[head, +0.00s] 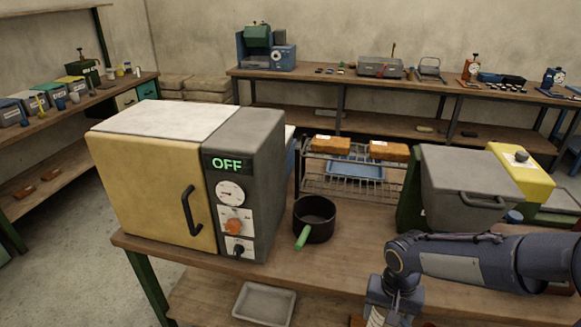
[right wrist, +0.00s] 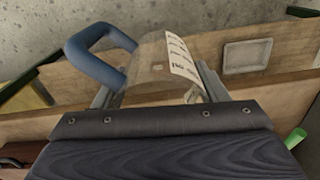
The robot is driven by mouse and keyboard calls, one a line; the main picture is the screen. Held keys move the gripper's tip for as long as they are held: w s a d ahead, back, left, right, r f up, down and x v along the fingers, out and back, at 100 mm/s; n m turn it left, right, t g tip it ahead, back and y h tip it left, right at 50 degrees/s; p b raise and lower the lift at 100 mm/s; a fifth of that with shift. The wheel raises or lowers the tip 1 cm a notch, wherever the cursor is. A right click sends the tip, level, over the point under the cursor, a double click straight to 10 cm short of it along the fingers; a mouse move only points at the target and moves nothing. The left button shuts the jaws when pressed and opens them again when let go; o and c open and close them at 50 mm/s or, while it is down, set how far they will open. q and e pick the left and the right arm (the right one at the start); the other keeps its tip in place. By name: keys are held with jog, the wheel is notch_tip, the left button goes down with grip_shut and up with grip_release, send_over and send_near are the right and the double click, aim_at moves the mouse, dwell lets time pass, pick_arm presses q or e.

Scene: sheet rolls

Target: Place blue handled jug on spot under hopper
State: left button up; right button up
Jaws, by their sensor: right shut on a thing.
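The blue handled jug shows in the right wrist view, with a blue loop handle (right wrist: 88,62), a greyish see-through body (right wrist: 155,62) and a white printed label. My right gripper (right wrist: 158,92) is shut on the jug's body, with the handle to the left. In the head view my right wrist (head: 392,290) is at the bottom right, in front of the table; the jug is not clearly seen there. A grey box with a dark handle (head: 465,185) stands on the table at right. I cannot tell whether it is the hopper, and no marked spot is clear. My left gripper is not in view.
A yellow and grey oven (head: 180,175) reading OFF stands on the table's left. A dark pot with a green handle (head: 316,215) stands beside it. Behind are a wire rack (head: 345,185) and brown blocks. A grey tray (head: 264,304) lies on the lower shelf.

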jog(key=w+a+f+n, duration=0.1)
jog(key=w+f+n, duration=0.2)
jog(key=f, duration=0.3)
jog(key=shift+w+a+n, duration=0.15)
jog(key=shift+w+n, duration=0.25)
jog(key=shift+w, duration=0.45)
jog(key=shift+r, duration=0.1)
